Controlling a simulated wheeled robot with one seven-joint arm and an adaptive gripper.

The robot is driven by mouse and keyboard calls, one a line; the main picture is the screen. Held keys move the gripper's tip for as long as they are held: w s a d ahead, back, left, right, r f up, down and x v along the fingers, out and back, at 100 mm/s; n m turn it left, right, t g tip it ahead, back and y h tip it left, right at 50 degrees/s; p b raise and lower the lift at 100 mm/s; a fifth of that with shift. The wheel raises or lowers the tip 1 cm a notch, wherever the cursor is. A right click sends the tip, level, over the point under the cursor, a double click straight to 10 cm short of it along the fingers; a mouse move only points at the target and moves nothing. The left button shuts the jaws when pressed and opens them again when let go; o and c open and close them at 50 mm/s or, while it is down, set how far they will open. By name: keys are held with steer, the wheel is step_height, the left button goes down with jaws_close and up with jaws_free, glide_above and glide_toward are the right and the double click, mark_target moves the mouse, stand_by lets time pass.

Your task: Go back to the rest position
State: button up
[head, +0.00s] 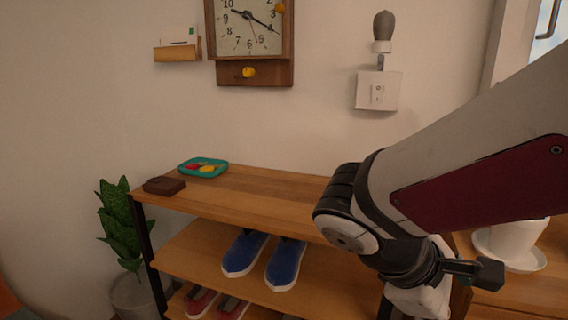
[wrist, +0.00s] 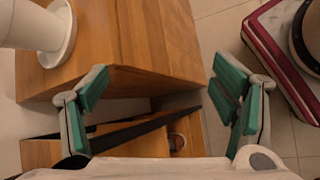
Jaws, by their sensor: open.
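My gripper (wrist: 160,100) is open and empty in the wrist view, with its two teal-padded fingers wide apart. It points down past the corner of a wooden cabinet (wrist: 170,30), with floor beyond. Nothing is between the fingers close up.
A wooden shelf (head: 260,195) holds a teal tray (head: 190,174) and a brown wallet-like item (head: 164,186), with blue shoes (head: 244,253) below. A white pot on a saucer (head: 538,264) stands at right. A plant (head: 120,225) is at left. A clock (head: 250,72) hangs above.

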steer(key=s+a+m+y, duration=0.2)
steer(key=s+m+y, duration=0.25)
steer(key=s, duration=0.25)
steer(key=s+a+m+y, duration=0.35)
steer(key=s+m, duration=0.25)
steer(key=s, duration=0.2)
step_height(320, 180, up, 32)
steer(key=d+t+p, duration=0.1)
steer(key=t+p, duration=0.2)
steer(key=p, duration=2.7)
steer(key=shift+d+t+y, duration=0.3)
steer(key=shift+d+t, duration=0.05)
steer(key=shift+t, duration=0.05)
steer(key=shift+w, duration=0.15)
